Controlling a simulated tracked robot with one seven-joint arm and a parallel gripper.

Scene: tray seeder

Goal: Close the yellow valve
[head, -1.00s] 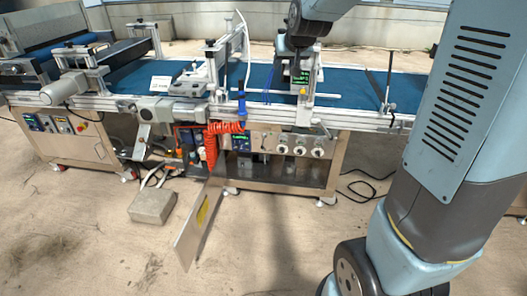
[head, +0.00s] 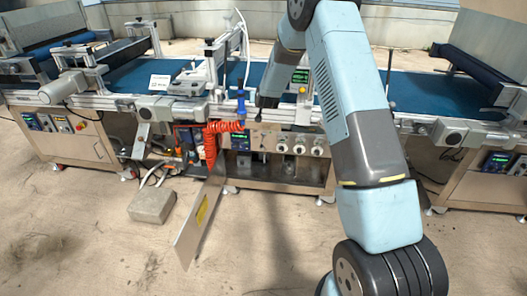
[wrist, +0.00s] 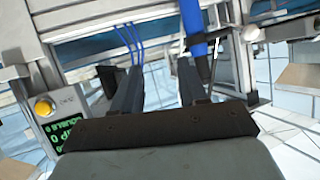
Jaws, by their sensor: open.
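No clear valve shape shows in yellow. In the wrist view a round yellow knob (wrist: 43,107) sits at the left on a grey box with a green display. In the head view a small yellow spot (head: 302,90) shows below the green display; I cannot tell whether it is the valve. My gripper (wrist: 157,85) is open, with nothing seen between its dark fingers. The knob lies left of the fingers, apart from them. In the head view my gripper (head: 266,103) points down at the machine's front rail, just right of a blue fitting (head: 241,104).
The blue fitting (wrist: 193,40) stands close behind my right finger in the wrist view. A coiled red hose (head: 211,140) hangs left of my gripper. A panel with a yellow label (head: 188,238) juts out low in front. Open floor lies at the front left.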

